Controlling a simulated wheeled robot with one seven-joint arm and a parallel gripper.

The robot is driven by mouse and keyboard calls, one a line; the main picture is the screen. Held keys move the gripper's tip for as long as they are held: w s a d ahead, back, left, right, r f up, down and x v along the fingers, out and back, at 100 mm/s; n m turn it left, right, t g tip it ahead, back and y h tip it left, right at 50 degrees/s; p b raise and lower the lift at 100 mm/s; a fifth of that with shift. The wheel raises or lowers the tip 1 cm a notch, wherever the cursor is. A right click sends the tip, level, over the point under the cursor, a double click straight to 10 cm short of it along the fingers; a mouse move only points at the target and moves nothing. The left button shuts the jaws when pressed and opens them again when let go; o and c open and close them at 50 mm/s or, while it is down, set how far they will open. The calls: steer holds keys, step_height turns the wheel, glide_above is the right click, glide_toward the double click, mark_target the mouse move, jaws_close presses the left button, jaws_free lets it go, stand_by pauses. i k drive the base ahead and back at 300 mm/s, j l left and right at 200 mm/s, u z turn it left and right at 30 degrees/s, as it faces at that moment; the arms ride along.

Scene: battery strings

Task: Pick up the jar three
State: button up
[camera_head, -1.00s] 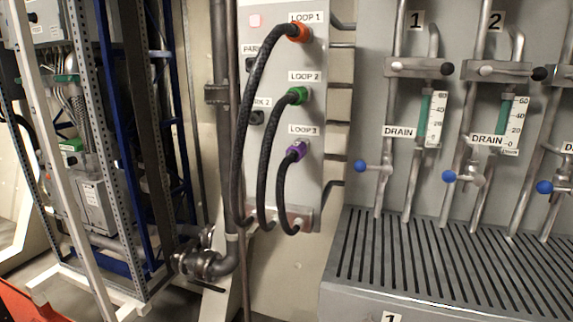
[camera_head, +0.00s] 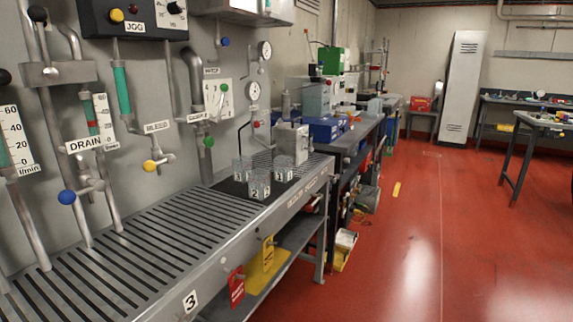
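Several small clear jars stand close together on a dark mat (camera_head: 228,187) at the far right end of the slatted metal bench. The left jar (camera_head: 240,167) has a small white label that seems to read 3. The front jar (camera_head: 260,183) has a label that seems to read 2. The right jar (camera_head: 284,167) also has a label, too small to read surely. The jars overlap partly in this view. My gripper is not in view.
The slatted bench (camera_head: 135,243) runs along the left wall under pipes and valves. A grey box (camera_head: 291,143) stands just behind the jars. A red tag (camera_head: 236,287) and a yellow tag (camera_head: 267,252) hang below the bench edge. The red floor (camera_head: 425,235) is open at right.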

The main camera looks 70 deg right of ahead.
mark_target(242, 165)
steer(key=z, duration=1.15)
steer(key=i+l+u, duration=0.15)
steer(key=i+l, duration=0.1)
steer(key=l, duration=0.1)
